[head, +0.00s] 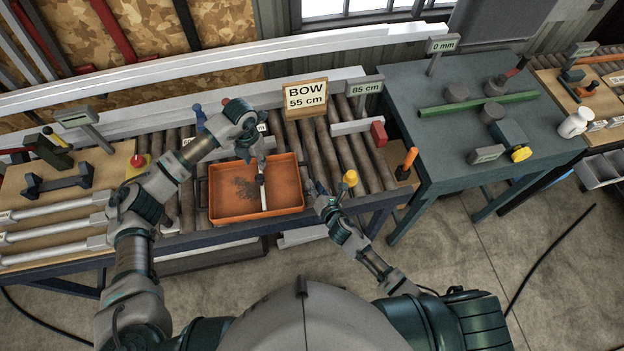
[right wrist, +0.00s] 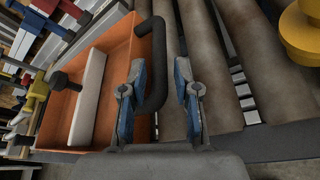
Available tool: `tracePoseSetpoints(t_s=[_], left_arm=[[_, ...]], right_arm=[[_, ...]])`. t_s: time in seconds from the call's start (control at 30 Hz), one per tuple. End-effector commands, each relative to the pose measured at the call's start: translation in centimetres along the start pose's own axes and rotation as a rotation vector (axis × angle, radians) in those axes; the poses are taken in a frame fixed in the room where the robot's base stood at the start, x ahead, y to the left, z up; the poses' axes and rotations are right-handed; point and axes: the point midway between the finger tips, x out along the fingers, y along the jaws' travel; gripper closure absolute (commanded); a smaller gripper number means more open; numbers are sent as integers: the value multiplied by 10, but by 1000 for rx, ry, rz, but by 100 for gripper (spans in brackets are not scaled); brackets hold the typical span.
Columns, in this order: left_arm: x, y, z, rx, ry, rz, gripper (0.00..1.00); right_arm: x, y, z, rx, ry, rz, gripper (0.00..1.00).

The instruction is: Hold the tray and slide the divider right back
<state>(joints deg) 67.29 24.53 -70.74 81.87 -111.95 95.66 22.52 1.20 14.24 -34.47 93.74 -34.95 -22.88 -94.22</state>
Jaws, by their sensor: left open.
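An orange tray (head: 230,213) sits on the roller conveyor, with dark marks on its floor left of the divider. A pale divider (head: 264,198) with a dark knob (head: 261,178) stands inside, right of the middle; it also shows in the right wrist view (right wrist: 88,98). My left gripper (head: 256,163) is open over the tray's far side, just above the knob; I cannot tell whether it touches. My right gripper (right wrist: 156,92) is open at the tray's right side. The tray's black handle (right wrist: 158,55) reaches between its fingers, close to the left finger, without a visible grip.
A sign reading BOW 55 cm (head: 305,97) stands behind the tray. A yellow knob (head: 350,178) is right of my right gripper. A red button (head: 138,161) is on the left bench. Bare rollers (head: 340,155) lie right of the tray. A grey-green table (head: 440,150) stands further right.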

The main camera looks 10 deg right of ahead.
Motion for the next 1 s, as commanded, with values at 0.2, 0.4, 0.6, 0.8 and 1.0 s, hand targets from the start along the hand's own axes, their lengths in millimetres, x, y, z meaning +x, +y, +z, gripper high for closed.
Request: tracePoseSetpoints(t_s=[0.2, 0.4, 0.6, 0.8, 1.0], left_arm=[[0, -1, 0, 0, 0, 1, 58], [0, -2, 0, 0, 1, 1, 58], [0, -1, 0, 0, 0, 1, 58], [0, -1, 0, 0, 0, 1, 58], [0, -1, 0, 0, 1, 1, 58]], right_arm=[[30, 0, 0, 2, 0, 0, 69], [39, -1, 0, 3, 0, 1, 69], [39, -1, 0, 2, 0, 1, 69], [39, -1, 0, 2, 1, 0, 100], [39, -1, -1, 2, 2, -1, 100]])
